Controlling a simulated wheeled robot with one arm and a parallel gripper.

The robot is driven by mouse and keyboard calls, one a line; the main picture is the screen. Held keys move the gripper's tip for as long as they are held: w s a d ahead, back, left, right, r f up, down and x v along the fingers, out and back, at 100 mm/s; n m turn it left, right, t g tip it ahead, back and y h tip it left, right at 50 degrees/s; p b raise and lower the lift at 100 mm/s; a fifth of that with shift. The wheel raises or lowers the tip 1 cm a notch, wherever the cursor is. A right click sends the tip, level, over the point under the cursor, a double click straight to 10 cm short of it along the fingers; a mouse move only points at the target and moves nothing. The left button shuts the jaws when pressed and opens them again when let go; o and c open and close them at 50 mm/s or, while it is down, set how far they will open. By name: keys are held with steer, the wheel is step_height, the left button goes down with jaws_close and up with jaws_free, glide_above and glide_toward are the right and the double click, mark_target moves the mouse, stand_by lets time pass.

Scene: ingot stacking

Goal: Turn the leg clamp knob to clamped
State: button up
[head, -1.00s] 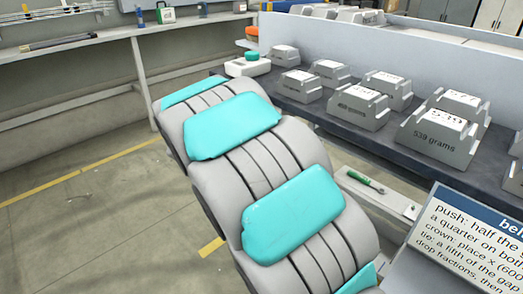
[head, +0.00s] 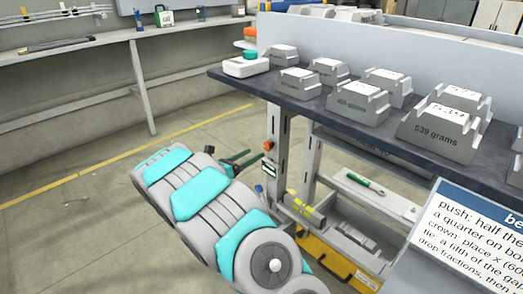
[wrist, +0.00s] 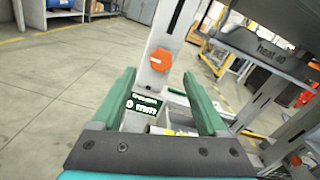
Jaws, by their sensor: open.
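The orange leg clamp knob (head: 267,146) is on the grey table leg (head: 273,125) below the bench's near left corner. In the wrist view the knob (wrist: 160,59) appears centred between my fingertips and slightly above them in the picture. My gripper (head: 256,154) is open and empty, with green fingers pointing at the leg from the left. The fingers look short of the knob, not around it; the exact gap cannot be judged. A small dark green label (wrist: 144,105) is on the leg below the knob; its text is too small to read surely.
Several grey ingots (head: 437,133) stand on the dark bench top (head: 310,103) above the knob. A lower shelf holds a green-handled tool (head: 363,184). A yellow-based unit (head: 322,262) is at floor level. A sign (head: 475,225) stands front right. Open floor lies left.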

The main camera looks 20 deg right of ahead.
mark_target(266, 147)
steer(key=shift+x, duration=2.7)
steer(key=shift+s, duration=0.1)
steer(key=shift+c, duration=0.3)
jaws_close()
